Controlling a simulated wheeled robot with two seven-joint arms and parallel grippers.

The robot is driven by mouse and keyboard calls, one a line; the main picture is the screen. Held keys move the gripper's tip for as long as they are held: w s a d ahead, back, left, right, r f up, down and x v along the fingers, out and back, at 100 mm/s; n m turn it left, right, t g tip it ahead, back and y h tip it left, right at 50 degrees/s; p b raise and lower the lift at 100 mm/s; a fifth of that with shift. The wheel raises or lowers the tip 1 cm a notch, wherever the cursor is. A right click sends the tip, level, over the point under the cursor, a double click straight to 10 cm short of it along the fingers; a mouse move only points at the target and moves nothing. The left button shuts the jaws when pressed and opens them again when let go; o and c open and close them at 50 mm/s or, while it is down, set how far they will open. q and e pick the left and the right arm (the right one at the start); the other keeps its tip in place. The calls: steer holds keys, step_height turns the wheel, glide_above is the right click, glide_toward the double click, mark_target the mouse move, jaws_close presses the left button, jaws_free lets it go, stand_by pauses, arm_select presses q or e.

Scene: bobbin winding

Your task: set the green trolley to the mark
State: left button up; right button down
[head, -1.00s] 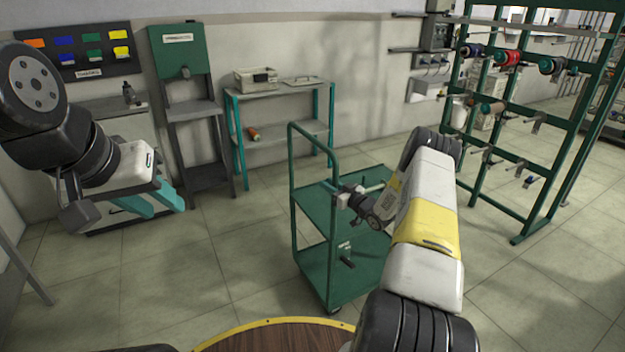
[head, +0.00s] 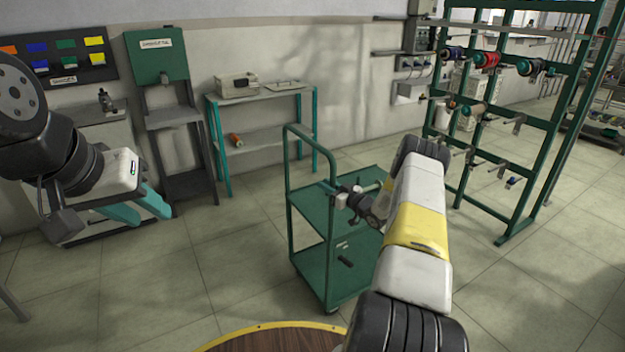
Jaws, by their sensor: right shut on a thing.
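The green trolley (head: 313,246) stands upright on the tiled floor in the middle of the head view. It has two decks and a tall tube handle on its left side. My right gripper (head: 334,189) is shut on the handle's near upright. My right forearm hides the trolley's right part. My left gripper (head: 138,208) is at the left, its teal fingers apart and empty, well away from the trolley. I see no floor mark in this view; my arm and the trolley cover part of the floor.
A green rack (head: 520,150) with several spools stands at the right. A grey shelf table (head: 262,140) with teal legs is behind the trolley. A dark stand with a green panel (head: 157,55) is left of it. Floor between the trolley and rack looks clear.

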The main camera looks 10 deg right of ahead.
steer(key=c, duration=1.3)
jaws_free()
steer(key=shift+o, duration=0.2)
steer(key=v, duration=0.7)
steer(key=shift+s+d, duration=0.15)
steer(key=shift+s, duration=0.2)
